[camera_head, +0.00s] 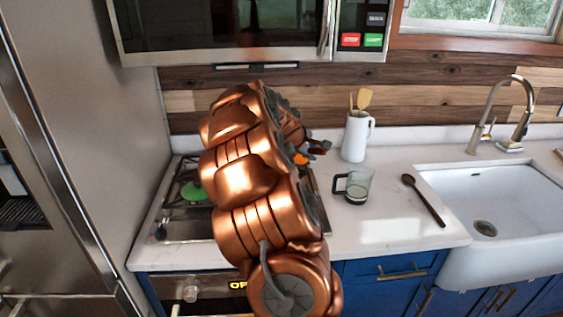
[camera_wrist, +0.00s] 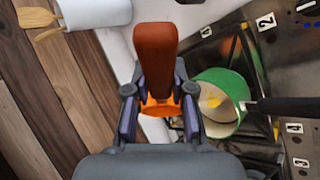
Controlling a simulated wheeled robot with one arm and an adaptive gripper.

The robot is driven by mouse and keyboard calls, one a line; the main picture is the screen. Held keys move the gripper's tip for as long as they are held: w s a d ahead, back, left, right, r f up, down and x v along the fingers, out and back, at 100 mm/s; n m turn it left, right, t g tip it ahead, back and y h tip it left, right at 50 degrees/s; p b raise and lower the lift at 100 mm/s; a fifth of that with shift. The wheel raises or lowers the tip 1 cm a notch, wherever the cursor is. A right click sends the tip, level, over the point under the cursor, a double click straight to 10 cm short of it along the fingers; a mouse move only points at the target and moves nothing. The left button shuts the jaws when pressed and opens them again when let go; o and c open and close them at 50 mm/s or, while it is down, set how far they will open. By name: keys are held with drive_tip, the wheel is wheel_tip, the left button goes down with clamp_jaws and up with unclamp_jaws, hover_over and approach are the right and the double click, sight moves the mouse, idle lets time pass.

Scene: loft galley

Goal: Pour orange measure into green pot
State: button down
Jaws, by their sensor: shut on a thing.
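My gripper (camera_wrist: 159,110) is shut on the orange measure (camera_wrist: 160,105). Its red-brown handle (camera_wrist: 155,50) points up in the wrist view, and its lower part is hidden by the gripper. In the head view a bit of orange (camera_head: 300,159) shows at the right edge of my arm, which hides most of the gripper. The green pot (camera_wrist: 238,86) is beside the measure, to its right in the wrist view, with a black handle and something pale and yellow inside. In the head view part of the green pot (camera_head: 193,191) shows on the hob, left of my arm.
A glass jug (camera_head: 358,184) with a dark handle stands on the counter right of the hob. A white pitcher (camera_head: 355,138) with wooden utensils is behind it. A dark spoon (camera_head: 423,200) lies near the sink (camera_head: 510,190). A microwave (camera_head: 230,30) hangs above the hob.

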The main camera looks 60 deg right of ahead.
drive_tip(key=shift+s+d+r+y, duration=0.1)
drive_tip(key=shift+d+y, duration=0.1)
drive_tip(key=shift+y, duration=0.2)
drive_tip(key=shift+t, duration=0.3)
drive_tip(key=shift+s+d, duration=0.1)
drive_tip(key=shift+d, duration=0.05)
drive_tip(key=shift+s+d+f+m+t+y+p, duration=0.1)
drive_tip(key=shift+s+d+f+m+t+y, duration=0.25)
drive_tip(key=shift+s+d+f+t+y, duration=0.75)
drive_tip(key=shift+s+d+f+m+t+y+p, duration=0.1)
drive_tip(key=shift+s+d+f+m+t+y, duration=0.3)
drive_tip(key=shift+s+d+f+y, duration=0.75)
drive_tip(key=shift+s+d+f+m+t+y+p, duration=0.1)
drive_tip(key=shift+s+d+f+m+t+y, duration=0.15)
drive_tip(key=shift+s+d+f+t+y, duration=0.95)
drive_tip(key=shift+w+d+f+g+y, duration=0.25)
drive_tip(key=shift+w+d+g+y, duration=0.1)
drive_tip(key=shift+w+d, duration=0.15)
